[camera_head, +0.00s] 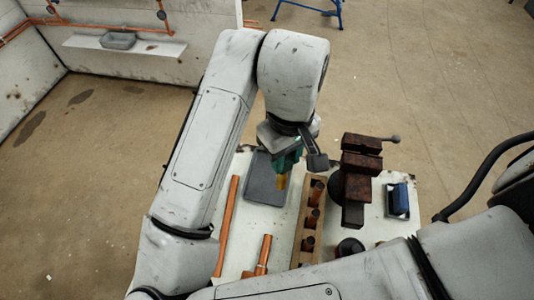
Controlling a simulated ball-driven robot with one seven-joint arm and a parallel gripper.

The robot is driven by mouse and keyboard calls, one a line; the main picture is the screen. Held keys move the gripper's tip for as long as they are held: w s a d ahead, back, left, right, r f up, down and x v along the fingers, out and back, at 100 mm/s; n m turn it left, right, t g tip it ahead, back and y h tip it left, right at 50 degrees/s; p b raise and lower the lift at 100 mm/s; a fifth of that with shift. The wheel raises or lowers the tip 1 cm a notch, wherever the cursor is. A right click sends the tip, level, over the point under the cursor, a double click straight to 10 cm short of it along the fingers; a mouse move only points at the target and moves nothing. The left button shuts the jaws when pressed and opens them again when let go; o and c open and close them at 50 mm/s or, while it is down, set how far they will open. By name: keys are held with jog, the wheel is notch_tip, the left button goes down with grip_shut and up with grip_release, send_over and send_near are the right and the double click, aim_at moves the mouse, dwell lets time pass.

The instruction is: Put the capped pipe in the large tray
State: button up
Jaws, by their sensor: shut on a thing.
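My gripper (288,163) points down over the bench and is shut on the capped pipe (282,181). Only a short yellow-brown end of the pipe shows below the fingers, and the rest is hidden by the gripper and wrist. The large tray (262,190) is a flat dark grey tray on the bench. The pipe's end appears in front of the tray's right part. I cannot tell how far above the tray floor it is.
A wooden rack (300,238) with several copper pieces stands right of the tray, beside a rusty vise (361,165). A small tray holds a blue block (400,197). A long copper pipe (227,225) and a copper tee (263,256) lie nearer. A wall shelf (85,43) holds a grey tray (118,40).

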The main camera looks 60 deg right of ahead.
jog(key=w+d+f, duration=0.5)
jog(key=w+f, duration=0.2)
jog(key=f, duration=0.3)
jog(key=shift+f+p, duration=0.35)
jog(key=shift+p, duration=0.1)
jog(key=shift+f, duration=0.2)
jog(key=o, duration=0.9)
jog(key=shift+o, duration=0.2)
jog(key=shift+r, duration=0.1)
notch_tip(320, 180, up, 12)
jog(key=shift+r, duration=0.15)
jog(key=shift+d, duration=0.1)
